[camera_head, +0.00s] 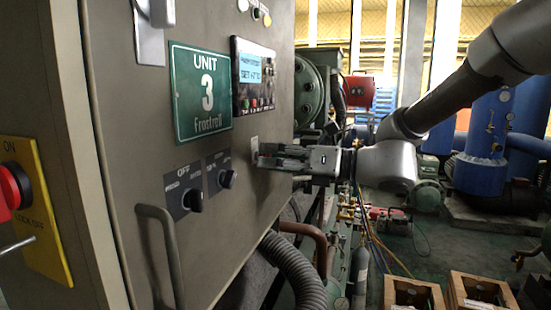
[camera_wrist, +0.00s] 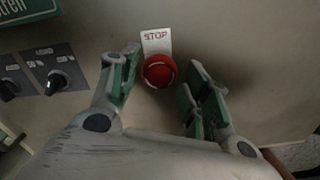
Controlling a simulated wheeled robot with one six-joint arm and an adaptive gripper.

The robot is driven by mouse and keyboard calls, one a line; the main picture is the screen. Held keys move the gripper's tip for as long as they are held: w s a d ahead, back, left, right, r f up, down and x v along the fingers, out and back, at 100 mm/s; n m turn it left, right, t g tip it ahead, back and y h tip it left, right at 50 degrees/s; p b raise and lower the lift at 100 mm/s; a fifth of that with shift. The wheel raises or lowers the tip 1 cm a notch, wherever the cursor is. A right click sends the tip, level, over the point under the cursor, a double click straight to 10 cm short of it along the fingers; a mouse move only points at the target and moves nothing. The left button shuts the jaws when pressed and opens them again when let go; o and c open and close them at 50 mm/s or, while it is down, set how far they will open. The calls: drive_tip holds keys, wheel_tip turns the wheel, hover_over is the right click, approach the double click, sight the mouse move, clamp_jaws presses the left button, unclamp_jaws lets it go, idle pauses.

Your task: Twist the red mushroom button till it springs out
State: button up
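The red mushroom button (camera_wrist: 159,71) sits on the cabinet door below a white STOP label (camera_wrist: 157,42) in the wrist view. My gripper (camera_wrist: 158,80) is open, with one finger to the left of the button and the other to its right. A gap shows between the button and each finger. In the head view my gripper (camera_head: 268,155) reaches the cabinet door from the right. There the button is hidden behind the fingers, and only part of its pale label (camera_head: 255,144) shows.
Two black rotary switches (camera_head: 192,200) (camera_head: 227,179) are left of my gripper. A door handle (camera_head: 165,245) sticks out below them. A green Unit 3 sign (camera_head: 202,92) and a control panel (camera_head: 254,75) are above. A yellow lock-off plate (camera_head: 45,215) is at far left. A grey hose (camera_head: 292,268) runs below.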

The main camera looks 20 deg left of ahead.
drive_tip(key=shift+d, duration=0.15)
drive_tip(key=d, duration=0.8)
drive_tip(key=shift+s+d, duration=0.35)
drive_tip(key=shift+d, duration=0.05)
drive_tip(key=s+d+f+n+g+h, duration=0.3)
drive_tip(key=s+d+f+n+h, duration=0.55)
drive_tip(key=d+f+n, duration=0.6)
drive_tip(key=s+d+r+n+t+h, duration=0.1)
drive_tip(key=s+d+n+t+h, duration=0.1)
drive_tip(key=d, duration=0.7)
drive_tip(key=s+d+r+n+t+h, duration=0.2)
drive_tip(key=d+n+h, duration=0.2)
drive_tip(key=d, duration=0.6)
drive_tip(key=s+d+r+n+t+h, duration=0.1)
drive_tip(key=s+d+n+t+h, duration=0.1)
drive_tip(key=d, duration=0.7)
drive_tip(key=shift+s+d+r+n+h, duration=0.3)
drive_tip(key=shift+n+h, duration=0.25)
drive_tip(key=shift+h, duration=0.2)
